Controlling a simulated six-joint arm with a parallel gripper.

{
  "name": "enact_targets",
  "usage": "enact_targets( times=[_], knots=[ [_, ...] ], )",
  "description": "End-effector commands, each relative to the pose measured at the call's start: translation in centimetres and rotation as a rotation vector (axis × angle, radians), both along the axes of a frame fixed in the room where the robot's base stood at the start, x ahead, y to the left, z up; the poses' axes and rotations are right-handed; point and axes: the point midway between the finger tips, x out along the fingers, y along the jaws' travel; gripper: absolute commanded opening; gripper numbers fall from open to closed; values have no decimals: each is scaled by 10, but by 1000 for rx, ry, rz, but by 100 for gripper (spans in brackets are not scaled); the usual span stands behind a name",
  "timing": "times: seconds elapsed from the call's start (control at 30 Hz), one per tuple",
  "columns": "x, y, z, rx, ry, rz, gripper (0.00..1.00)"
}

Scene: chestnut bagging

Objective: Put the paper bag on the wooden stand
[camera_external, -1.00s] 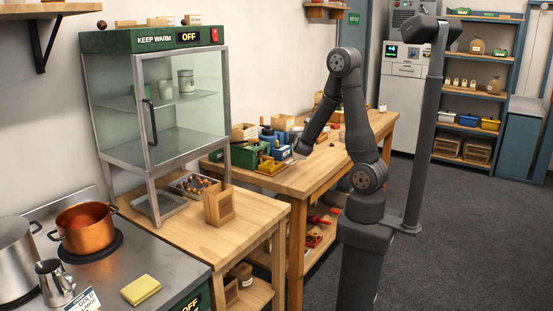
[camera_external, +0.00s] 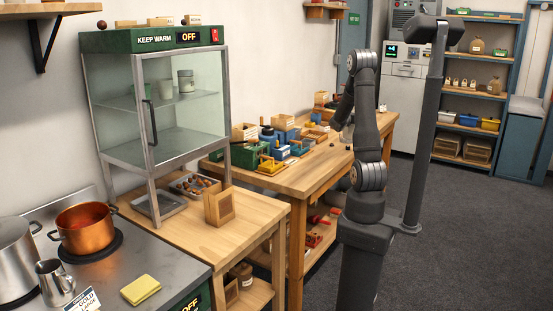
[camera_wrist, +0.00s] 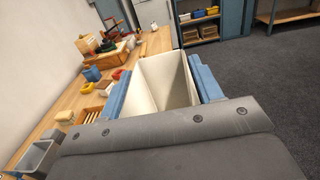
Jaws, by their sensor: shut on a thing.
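My gripper (camera_wrist: 162,92) has blue finger pads and is shut on the paper bag (camera_wrist: 150,80), which is white and open at the top, with both pads against its sides. I look into the bag's open mouth, and its inside looks empty. In the external view my gripper is mostly hidden behind my arm, over the far part of the long bench. A small upright wooden holder (camera_external: 219,207), which may be the wooden stand, is on the near wooden table, well away from my gripper.
The long wooden bench (camera_external: 300,178) carries several small crates and coloured bins along its wall side. A keep-warm cabinet (camera_external: 155,110) stands on the near table (camera_external: 180,232). A copper pot (camera_external: 85,228) is at left. Shelves (camera_external: 482,85) stand at the back right.

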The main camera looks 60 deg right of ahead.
Motion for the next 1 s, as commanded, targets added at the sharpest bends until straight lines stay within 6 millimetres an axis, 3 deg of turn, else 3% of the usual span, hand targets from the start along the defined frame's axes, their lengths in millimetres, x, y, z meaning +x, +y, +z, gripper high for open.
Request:
enact_targets(
  times=[0.17, 0.5, 0.7, 1.0],
  knots=[
    [-5, -11, -3, 1, 0, -24, 28],
    [67, -2, -47, 2, 2, -21, 28],
    [98, 2, -65, 0, 0, -24, 28],
    [105, 3, -85, 3, 2, -25, 28]
  ],
)
